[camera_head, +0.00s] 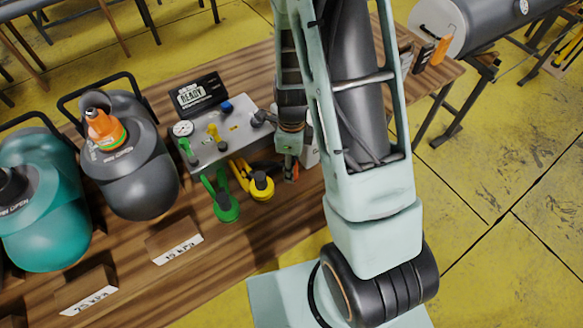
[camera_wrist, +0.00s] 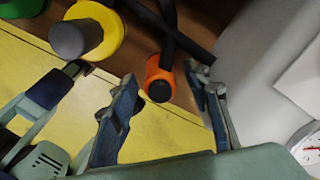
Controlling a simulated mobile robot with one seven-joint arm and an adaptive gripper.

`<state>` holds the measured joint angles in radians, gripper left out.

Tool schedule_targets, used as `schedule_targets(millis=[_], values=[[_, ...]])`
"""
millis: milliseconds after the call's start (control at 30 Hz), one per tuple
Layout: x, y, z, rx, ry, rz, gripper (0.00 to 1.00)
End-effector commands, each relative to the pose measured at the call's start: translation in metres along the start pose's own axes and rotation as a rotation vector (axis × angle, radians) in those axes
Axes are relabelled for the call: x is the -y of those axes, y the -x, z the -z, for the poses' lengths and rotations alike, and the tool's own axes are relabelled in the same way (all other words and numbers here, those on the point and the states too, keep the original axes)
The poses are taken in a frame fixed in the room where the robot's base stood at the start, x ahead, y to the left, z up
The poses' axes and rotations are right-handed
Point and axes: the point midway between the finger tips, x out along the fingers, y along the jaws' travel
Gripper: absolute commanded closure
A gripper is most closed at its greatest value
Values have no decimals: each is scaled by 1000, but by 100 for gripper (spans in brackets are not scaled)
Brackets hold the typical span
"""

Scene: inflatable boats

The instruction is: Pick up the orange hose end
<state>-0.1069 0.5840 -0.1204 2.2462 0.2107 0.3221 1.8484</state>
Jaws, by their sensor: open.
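The orange hose end (camera_wrist: 155,68) shows in the wrist view as an orange collar with a dark round tip, on a black hose. It lies between the fingertips of my gripper (camera_wrist: 163,84), which are apart on either side of it. No clear contact shows. In the head view my gripper (camera_head: 290,148) points down at the front edge of the grey panel, and a small part of the orange hose end (camera_head: 293,172) shows below it. The rest is hidden behind my gripper and arm.
The panel (camera_head: 222,140) carries a gauge and colored valves.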

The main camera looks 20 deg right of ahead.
Motion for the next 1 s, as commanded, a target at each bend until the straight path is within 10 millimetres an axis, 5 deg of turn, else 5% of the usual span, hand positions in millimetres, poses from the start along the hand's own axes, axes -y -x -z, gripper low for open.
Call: schedule_targets(millis=[233, 633, 1000], values=[[0, -1, 0, 0, 0, 1, 56], [0, -1, 0, 0, 0, 1, 100], [1, 3, 0, 1, 1, 2, 100]])
